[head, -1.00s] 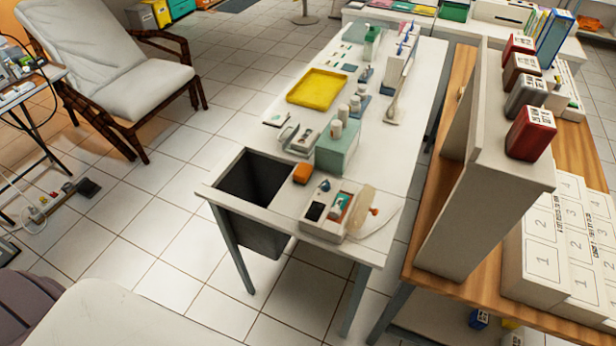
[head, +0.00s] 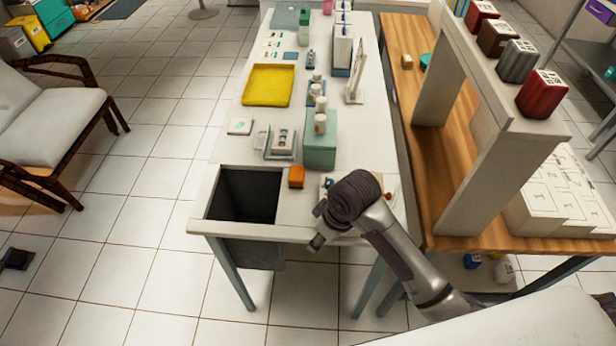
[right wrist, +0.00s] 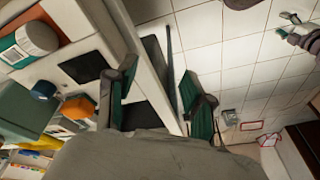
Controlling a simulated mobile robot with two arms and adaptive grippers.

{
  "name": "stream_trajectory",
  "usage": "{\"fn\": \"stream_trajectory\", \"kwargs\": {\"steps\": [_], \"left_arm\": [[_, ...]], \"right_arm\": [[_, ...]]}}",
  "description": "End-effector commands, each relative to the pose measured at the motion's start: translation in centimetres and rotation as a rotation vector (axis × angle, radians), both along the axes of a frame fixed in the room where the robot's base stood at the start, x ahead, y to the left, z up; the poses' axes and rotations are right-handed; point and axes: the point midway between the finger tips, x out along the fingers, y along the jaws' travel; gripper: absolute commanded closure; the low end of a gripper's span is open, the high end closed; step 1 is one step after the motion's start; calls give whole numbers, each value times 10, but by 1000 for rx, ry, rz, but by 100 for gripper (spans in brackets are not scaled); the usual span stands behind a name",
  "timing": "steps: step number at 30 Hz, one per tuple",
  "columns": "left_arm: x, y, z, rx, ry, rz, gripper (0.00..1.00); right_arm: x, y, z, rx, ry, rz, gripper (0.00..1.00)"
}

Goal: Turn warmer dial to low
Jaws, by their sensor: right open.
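The warmer appears to be the white unit at the front of the white table, mostly hidden behind my right arm in the head view. The right wrist view shows its white casing (right wrist: 75,15), a black panel (right wrist: 88,66) and a jar with a white label (right wrist: 35,40). A blue knob (right wrist: 43,90), which looks like the dial, is on the side near the orange block (right wrist: 77,107). Its setting cannot be read. My right gripper (right wrist: 158,75) is open and empty, apart from the knob; in the head view it (head: 318,240) hangs at the table's front edge. My left gripper is not in view.
An open dark bin (head: 245,195) is set in the table's front left. The orange block (head: 296,177) and a green box (head: 320,150) stand behind the warmer. A yellow tray (head: 268,85) lies farther back. A wooden table with a white shelf (head: 490,150) stands to the right.

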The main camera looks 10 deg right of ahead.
Motion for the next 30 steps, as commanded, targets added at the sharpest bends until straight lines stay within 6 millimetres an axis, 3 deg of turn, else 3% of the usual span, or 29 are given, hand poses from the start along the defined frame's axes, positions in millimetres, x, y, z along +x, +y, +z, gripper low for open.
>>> {"fn": "stream_trajectory", "kwargs": {"steps": [7,14,21,25,30], "left_arm": [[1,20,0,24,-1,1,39],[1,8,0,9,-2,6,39],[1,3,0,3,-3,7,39],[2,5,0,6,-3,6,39],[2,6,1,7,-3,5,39]], "right_arm": [[34,0,15,-41,21,83,48],[78,-8,40,-96,50,159,48],[140,-39,98,-183,100,213,48],[157,-53,123,-207,122,218,48],[163,-59,130,-214,133,218,48]]}}
